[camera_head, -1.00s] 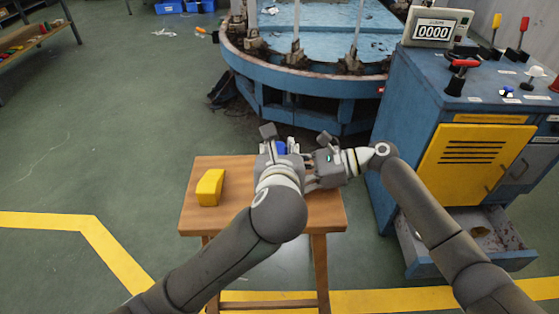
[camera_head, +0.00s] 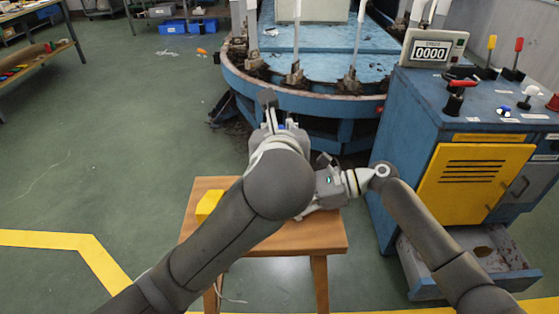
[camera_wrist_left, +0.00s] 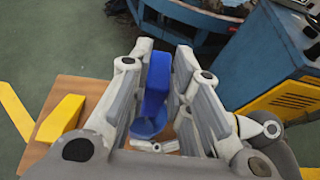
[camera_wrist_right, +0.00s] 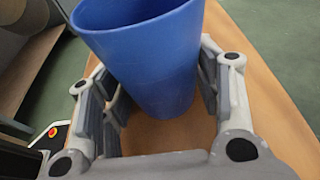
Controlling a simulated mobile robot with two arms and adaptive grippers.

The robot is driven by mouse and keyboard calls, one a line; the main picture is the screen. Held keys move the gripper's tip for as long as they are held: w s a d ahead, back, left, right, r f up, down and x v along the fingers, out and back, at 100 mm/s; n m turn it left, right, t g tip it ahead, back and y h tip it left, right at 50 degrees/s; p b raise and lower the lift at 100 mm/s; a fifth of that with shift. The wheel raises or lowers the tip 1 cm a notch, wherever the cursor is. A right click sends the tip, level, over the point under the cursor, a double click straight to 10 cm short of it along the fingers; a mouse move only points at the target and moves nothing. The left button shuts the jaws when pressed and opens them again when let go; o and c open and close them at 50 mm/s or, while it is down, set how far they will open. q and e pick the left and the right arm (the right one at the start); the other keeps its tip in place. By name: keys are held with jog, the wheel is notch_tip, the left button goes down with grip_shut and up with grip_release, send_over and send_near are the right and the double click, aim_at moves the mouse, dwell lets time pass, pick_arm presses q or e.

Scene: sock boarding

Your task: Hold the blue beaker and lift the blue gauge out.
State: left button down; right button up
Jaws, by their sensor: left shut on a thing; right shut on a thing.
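My left gripper (camera_head: 281,112) is shut on the blue gauge (camera_wrist_left: 157,85), an upright blue piece with a wider lower end in the left wrist view. In the head view the left arm hides nearly all of it. My right gripper (camera_wrist_right: 160,100) is shut on the blue beaker (camera_wrist_right: 150,50), with a finger on each side. The beaker stands upright over the wooden table, its open mouth towards the camera. No gauge shows in the visible part of its inside. The left arm hides the beaker in the head view.
A yellow block (camera_head: 208,204) lies on the left of the small wooden table (camera_head: 310,238), partly behind my left arm. A blue cabinet (camera_head: 400,125) with an open drawer stands close on the right. A round blue machine (camera_head: 290,95) is behind the table.

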pick_arm(q)
notch_tip(320, 180, up, 8)
jog(key=shift+r, duration=0.15)
pick_arm(e)
jog(key=o, duration=0.9)
